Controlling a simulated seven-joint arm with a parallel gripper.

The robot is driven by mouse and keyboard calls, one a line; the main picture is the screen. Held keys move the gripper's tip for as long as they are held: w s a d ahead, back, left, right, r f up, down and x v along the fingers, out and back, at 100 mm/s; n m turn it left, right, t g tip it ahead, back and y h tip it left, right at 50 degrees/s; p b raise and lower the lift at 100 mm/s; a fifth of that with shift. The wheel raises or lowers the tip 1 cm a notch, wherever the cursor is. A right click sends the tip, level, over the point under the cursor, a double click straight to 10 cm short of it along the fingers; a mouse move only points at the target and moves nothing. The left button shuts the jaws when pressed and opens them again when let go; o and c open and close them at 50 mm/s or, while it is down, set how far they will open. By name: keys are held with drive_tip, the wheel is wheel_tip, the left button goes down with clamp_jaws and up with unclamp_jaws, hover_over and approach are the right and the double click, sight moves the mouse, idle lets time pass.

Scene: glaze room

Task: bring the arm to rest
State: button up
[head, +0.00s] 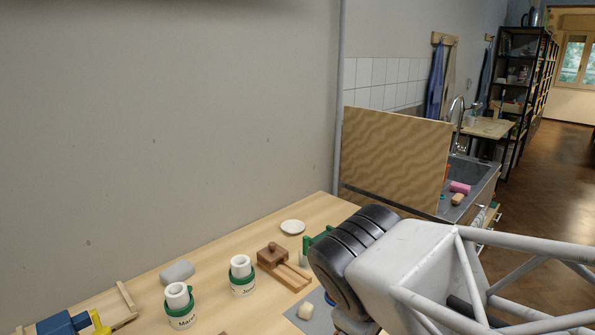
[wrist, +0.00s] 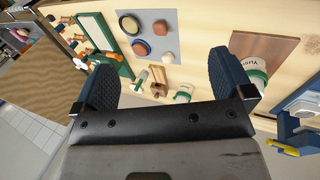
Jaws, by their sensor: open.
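My gripper (wrist: 163,62) shows in the wrist view with its two dark blue, ribbed fingers wide apart. It is open, and nothing is between the fingers. The tabletop (wrist: 200,25) lies beyond the fingertips; I cannot tell the exact gap. In the head view my arm covers the right front part of the table (head: 228,255), and I cannot make out the fingers there.
Two labelled white-and-green jars (head: 180,306) (head: 242,276), a wooden block on a stand (head: 272,255), a grey lump (head: 177,272) and a white dish (head: 292,227) stand on the table. A grey mat (wrist: 118,55) holds several round pieces. A patterned panel (head: 395,155) rises behind my arm.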

drive_tip(key=shift+s+d+r+m+t+y, duration=1)
drive_tip(key=shift+s+d+r+m+y, duration=0.5)
drive_tip(key=shift+d+r+m, duration=2.6)
wheel_tip(320, 180, down, 10)
drive_tip(key=w+m+g, duration=0.1)
drive_tip(key=g, duration=0.2)
drive_tip(key=shift+a+h, duration=0.3)
drive_tip(key=shift+a, duration=0.05)
